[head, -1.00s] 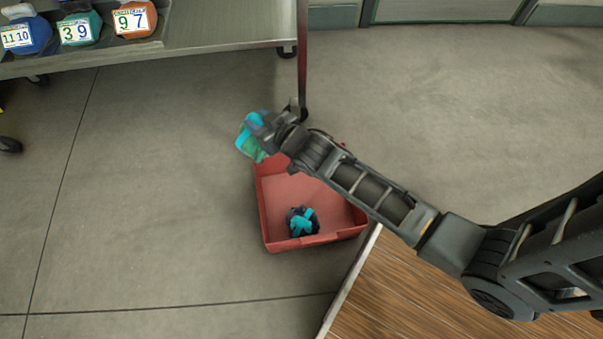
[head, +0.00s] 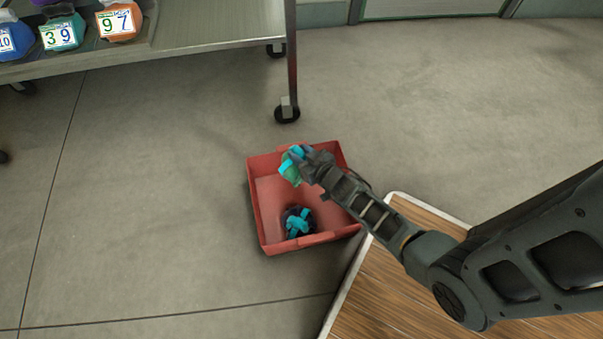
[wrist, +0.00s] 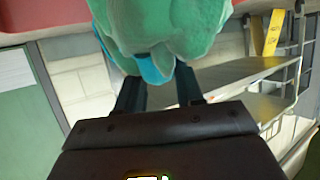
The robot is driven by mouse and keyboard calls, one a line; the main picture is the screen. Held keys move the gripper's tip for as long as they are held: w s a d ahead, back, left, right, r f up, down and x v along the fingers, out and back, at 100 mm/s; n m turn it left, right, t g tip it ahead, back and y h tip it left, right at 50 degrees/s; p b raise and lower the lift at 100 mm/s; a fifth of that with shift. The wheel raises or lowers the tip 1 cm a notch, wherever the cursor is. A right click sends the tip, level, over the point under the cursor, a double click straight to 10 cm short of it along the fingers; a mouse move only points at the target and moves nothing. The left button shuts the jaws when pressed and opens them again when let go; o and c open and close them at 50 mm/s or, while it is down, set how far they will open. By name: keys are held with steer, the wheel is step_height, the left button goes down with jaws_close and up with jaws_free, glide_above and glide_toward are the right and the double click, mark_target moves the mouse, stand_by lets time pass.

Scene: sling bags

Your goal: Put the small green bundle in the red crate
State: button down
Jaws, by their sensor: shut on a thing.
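My gripper (head: 302,160) is shut on the small green bundle (head: 290,170), which has bright cyan straps. In the head view the bundle appears over the far part of the red crate (head: 268,222); its height above the crate floor is hard to tell. In the wrist view the green bundle (wrist: 165,30) fills the top middle, between the dark fingers (wrist: 160,92).
A dark bundle with cyan straps (head: 298,222) lies in the near part of the crate. A wooden surface with a pale edge (head: 430,270) is at the lower right. A wheeled metal shelf (head: 220,35) holds numbered bags (head: 120,22) at the upper left. Grey floor is clear at left.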

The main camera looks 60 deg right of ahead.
step_height(320, 180, down, 12)
steer(key=b, duration=0.7)
steer(key=shift+r, duration=0.15)
steer(key=shift+f, duration=0.6)
steer(key=c, duration=0.7)
jaws_free()
